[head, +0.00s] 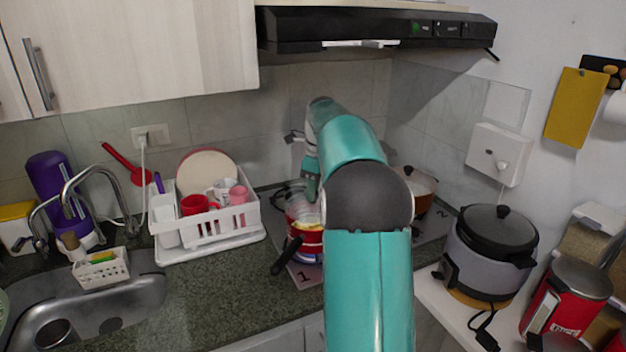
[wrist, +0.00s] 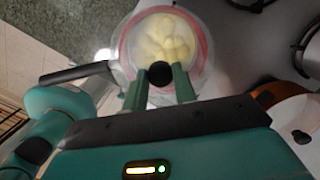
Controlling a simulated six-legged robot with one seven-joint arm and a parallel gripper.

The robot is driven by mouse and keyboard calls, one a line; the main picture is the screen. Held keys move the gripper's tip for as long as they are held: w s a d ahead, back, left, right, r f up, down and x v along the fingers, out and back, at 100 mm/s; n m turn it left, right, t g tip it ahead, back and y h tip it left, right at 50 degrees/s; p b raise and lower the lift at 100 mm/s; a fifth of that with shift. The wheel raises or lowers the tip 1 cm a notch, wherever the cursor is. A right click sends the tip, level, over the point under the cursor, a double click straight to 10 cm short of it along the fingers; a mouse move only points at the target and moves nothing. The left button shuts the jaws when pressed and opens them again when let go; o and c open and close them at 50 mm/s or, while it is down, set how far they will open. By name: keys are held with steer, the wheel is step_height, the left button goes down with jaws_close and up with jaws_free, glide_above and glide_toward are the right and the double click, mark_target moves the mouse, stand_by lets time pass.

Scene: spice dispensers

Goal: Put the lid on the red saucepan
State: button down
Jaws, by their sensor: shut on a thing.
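The red saucepan (head: 309,241) sits on the stove area near the corner, its dark handle (head: 287,256) pointing to the front left. Pale yellow pieces in it show through the glass in the wrist view. My gripper (wrist: 160,86) is shut on the dark knob of the clear lid (wrist: 128,50), with a finger on each side of the knob. In the wrist view the lid overlaps the pan's opening. In the head view the lid (head: 291,192) is partly hidden by my arm and appears above the pan's rim. I cannot tell whether it touches the rim.
An orange-brown pot (head: 417,184) stands behind my arm on the right. A white dish rack (head: 240,221) with cups stands to the left of the saucepan. A black-lidded cooker (head: 490,250) is on the right. A range hood (head: 380,30) hangs above.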

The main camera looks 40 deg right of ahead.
steer(key=shift+f, duration=0.7)
steer(key=shift+w+d+f, duration=0.1)
steer(key=shift+f, duration=0.35)
stand_by(0.5)
steer(key=c, duration=0.6)
jaws_free()
steer(key=shift+o, duration=0.2)
steer(key=shift+r, duration=3.5)
